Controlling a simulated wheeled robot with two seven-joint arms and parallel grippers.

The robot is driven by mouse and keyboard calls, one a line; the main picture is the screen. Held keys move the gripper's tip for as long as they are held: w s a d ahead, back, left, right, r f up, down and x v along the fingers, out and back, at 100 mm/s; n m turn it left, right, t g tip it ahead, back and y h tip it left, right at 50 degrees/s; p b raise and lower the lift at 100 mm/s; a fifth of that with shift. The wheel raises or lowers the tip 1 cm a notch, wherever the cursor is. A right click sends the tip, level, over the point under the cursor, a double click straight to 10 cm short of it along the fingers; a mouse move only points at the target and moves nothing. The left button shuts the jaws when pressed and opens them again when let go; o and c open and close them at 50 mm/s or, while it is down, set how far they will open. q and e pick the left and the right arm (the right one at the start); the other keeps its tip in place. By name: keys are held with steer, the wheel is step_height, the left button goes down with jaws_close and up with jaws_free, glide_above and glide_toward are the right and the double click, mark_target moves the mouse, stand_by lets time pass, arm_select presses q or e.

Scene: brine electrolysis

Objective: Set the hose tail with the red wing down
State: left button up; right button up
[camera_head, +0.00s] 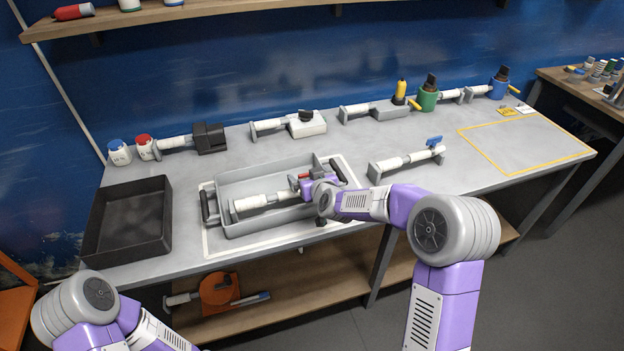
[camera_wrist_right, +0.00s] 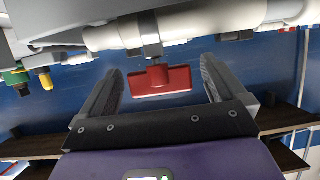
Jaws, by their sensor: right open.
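The hose tail with the red wing (camera_head: 262,201) lies in the grey tray (camera_head: 235,178) at the middle left of the table, in the head view. Its red wing (camera_wrist_right: 161,81) shows large in the right wrist view, between the two fingers of my right gripper (camera_wrist_right: 158,85). The fingers are apart, with clear gaps on both sides of the wing. In the head view my right gripper (camera_head: 309,185) reaches over the tray's right part and hides some of the hose tail. My left gripper is not in view; only part of my left arm shows at the lower left.
A black bin (camera_head: 128,222) stands left of the tray. A hose tail with a blue wing (camera_head: 407,160) stands right of it. Several fittings line the table's back edge. A yellow-outlined area (camera_head: 525,145) at the right is mostly clear.

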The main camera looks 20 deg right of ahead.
arm_select(q)
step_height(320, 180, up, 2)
steer(key=shift+p, duration=0.95)
arm_select(e)
steer(key=v, duration=1.2)
steer(key=shift+s, duration=0.1)
